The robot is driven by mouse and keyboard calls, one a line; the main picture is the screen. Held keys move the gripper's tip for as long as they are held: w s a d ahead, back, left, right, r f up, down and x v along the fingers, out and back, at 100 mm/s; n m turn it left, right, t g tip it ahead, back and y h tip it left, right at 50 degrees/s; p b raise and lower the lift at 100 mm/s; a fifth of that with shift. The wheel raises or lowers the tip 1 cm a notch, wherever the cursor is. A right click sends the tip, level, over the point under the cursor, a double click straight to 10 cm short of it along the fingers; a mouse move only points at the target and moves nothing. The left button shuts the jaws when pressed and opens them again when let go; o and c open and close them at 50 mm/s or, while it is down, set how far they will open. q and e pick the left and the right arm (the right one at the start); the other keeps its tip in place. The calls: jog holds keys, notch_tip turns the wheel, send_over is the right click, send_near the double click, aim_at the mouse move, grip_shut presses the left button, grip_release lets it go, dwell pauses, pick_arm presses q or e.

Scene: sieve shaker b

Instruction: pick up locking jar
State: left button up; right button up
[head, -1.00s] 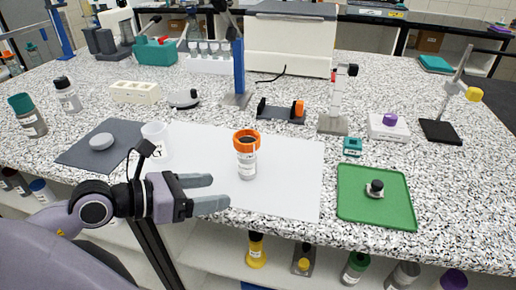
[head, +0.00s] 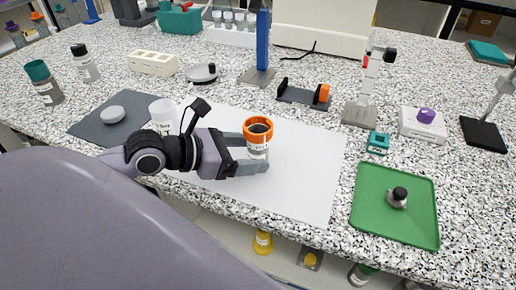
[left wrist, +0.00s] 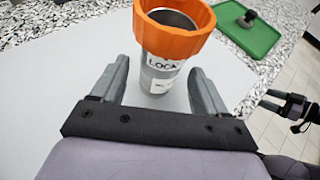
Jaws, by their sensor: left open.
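The locking jar (head: 258,140) is a clear jar with an orange collar and an open top. It stands upright on the white sheet (head: 305,180). It also shows in the left wrist view (left wrist: 163,70), where a label with the letters "LOCK" can be read. My left gripper (head: 256,152) is open, with one finger on each side of the jar below the collar. In the left wrist view gaps show between the fingers and the jar. The right gripper cannot be made out in the head view; in the left wrist view a dark gripper (left wrist: 287,104) shows at the right edge, its jaws unclear.
A white cup (head: 162,114) and a grey mat (head: 90,124) with a grey disc lie to the left. A green tray (head: 395,220) with a small black-knobbed part is at the right. A teal block (head: 377,143) sits near it. The sheet right of the jar is clear.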

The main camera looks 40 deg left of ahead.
aim_at(265, 151)
pick_arm(q)
jog(key=shift+p+x, duration=0.3)
jog(key=shift+x, duration=1.9)
jog(key=shift+r, duration=0.1)
jog(key=shift+r, duration=0.1)
jog(key=c, duration=1.3)
jog(key=shift+c, duration=0.2)
